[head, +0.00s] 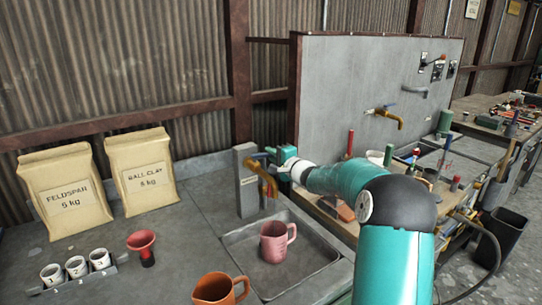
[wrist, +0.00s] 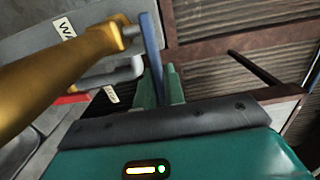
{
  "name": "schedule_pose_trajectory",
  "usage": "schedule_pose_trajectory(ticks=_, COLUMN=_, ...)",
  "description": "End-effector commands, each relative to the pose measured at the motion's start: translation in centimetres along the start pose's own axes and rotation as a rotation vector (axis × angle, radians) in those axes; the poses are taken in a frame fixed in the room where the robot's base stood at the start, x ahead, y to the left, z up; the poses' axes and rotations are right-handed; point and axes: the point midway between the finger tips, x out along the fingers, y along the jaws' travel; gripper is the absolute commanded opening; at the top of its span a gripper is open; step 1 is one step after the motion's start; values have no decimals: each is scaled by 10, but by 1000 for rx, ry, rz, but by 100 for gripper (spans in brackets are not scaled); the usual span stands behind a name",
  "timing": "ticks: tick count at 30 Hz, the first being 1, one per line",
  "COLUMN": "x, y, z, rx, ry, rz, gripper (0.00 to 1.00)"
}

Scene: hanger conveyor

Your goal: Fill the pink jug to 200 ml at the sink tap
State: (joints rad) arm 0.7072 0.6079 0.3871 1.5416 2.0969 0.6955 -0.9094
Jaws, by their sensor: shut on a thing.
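The pink jug (head: 274,244) stands upright in the shallow metal sink (head: 312,275), below the brass tap (head: 267,182). Its handle points right; I cannot see the level inside. The tap comes out of a grey post (head: 246,185). My gripper (head: 273,156) is up at the top of the tap, shut on its blue lever (head: 258,156). In the wrist view the blue lever (wrist: 152,48) stands between my green fingers (wrist: 160,88), with the brass tap (wrist: 60,68) to the left. I cannot make out a water stream in either view.
An orange jug (head: 217,291) stands on the counter at the front, left of the sink. A red funnel-shaped cup (head: 142,246), several small numbered cups (head: 76,267) and two clay bags (head: 65,190) are further left. A second brass tap (head: 387,115) is on the grey panel.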

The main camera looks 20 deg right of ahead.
Motion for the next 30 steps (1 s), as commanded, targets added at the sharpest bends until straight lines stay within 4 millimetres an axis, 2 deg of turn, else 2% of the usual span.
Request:
schedule_pose_trajectory(ticks=11, x=0, y=0, z=-3, rx=0, ry=2, rz=0, gripper=0)
schedule_pose_trajectory(ticks=12, x=0, y=0, z=-3, rx=0, ry=2, rz=0, gripper=13)
schedule_pose_trajectory(ticks=15, x=0, y=0, z=-3, rx=0, ry=2, rz=0, gripper=32)
schedule_pose_trajectory(ticks=25, x=-2, y=0, z=-2, rx=0, ry=3, rz=1, gripper=33)
schedule_pose_trajectory(ticks=30, x=-21, y=0, z=-2, rx=-2, ry=4, rz=2, gripper=33)
